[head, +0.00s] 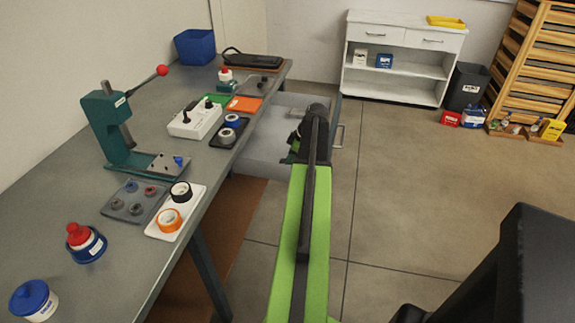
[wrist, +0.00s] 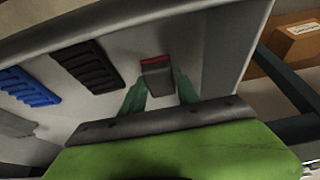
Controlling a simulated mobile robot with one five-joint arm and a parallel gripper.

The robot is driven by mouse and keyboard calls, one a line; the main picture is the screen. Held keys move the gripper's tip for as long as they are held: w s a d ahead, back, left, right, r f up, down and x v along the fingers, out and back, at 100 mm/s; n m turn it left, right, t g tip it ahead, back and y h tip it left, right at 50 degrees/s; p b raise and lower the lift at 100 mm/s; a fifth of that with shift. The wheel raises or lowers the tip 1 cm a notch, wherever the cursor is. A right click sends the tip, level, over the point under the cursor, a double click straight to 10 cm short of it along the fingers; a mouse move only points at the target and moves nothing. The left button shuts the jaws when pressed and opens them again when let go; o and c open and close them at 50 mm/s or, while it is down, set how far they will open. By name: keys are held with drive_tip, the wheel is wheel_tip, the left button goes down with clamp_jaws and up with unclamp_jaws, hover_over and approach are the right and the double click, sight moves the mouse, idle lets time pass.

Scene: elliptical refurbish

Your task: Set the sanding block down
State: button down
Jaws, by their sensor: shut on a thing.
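The sanding block (wrist: 156,77), a dark grey block with a red end, is between the green fingers of my gripper (wrist: 158,84) in the wrist view. The fingers are shut on its two sides. Behind it is the pale inside of the open drawer (head: 264,137); I cannot tell whether the block touches the drawer floor. In the head view my gripper (head: 293,146) is over the drawer's right part, partly hidden by my arm, and the block is not visible there.
A black ribbed piece (wrist: 88,64) and a blue ribbed piece (wrist: 27,86) lie left of the block in the drawer. A cardboard box (wrist: 297,45) shows at right, outside the drawer. The workbench (head: 120,250) runs along the left, with trays and tools on top.

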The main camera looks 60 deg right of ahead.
drive_tip(key=c, duration=0.9)
unclamp_jaws()
drive_tip(key=shift+f, duration=0.1)
drive_tip(key=shift+r+p, duration=0.5)
drive_tip(key=p+v, duration=1)
drive_tip(key=v, duration=0.1)
drive_tip(key=shift+r+p, duration=0.25)
drive_tip(key=shift+p, duration=0.05)
drive_tip(key=shift+s+f, duration=0.1)
drive_tip(key=shift+s, duration=0.05)
